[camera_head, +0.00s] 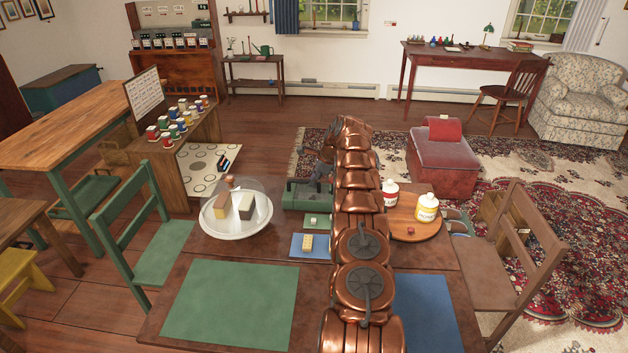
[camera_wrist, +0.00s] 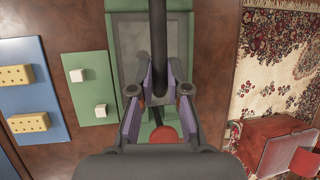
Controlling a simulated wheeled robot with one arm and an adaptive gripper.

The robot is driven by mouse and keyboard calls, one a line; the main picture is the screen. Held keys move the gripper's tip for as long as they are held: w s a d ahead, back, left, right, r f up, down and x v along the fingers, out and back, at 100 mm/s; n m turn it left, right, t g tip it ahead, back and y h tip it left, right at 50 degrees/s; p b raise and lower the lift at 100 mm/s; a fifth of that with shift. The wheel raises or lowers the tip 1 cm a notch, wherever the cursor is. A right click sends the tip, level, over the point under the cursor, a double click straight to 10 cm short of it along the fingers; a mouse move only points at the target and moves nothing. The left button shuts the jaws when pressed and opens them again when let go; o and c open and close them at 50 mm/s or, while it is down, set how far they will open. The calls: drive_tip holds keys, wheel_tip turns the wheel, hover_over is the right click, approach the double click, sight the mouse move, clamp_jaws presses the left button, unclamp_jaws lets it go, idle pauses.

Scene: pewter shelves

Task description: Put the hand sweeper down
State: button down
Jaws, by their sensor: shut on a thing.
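My gripper (camera_wrist: 158,92) is shut on the hand sweeper, with its purple-padded fingers on either side of the dark shaft. In the wrist view, the hand sweeper's black shaft (camera_wrist: 158,45) runs up from between the fingers, and a red round end (camera_wrist: 163,135) shows below them. Beneath is a green, tray-like piece with a grey inside (camera_wrist: 130,35); it also shows on the table in the head view (camera_head: 296,197). I cannot tell whether it is part of the sweeper, or whether the sweeper touches it. My arm hides part of this spot in the head view.
The brown table (camera_head: 220,247) holds a domed white dish (camera_head: 237,222) on the left. A blue mat with a yellow block (camera_head: 307,242) and a green mat (camera_head: 317,221) lie close by. A round wooden board (camera_head: 415,232) with jars (camera_head: 427,207) stands right of my arm.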

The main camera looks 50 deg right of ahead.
drive_tip(key=c, duration=1.1)
unclamp_jaws()
drive_tip(key=shift+c, duration=0.2)
drive_tip(key=b+v, duration=0.2)
drive_tip(key=v, duration=1)
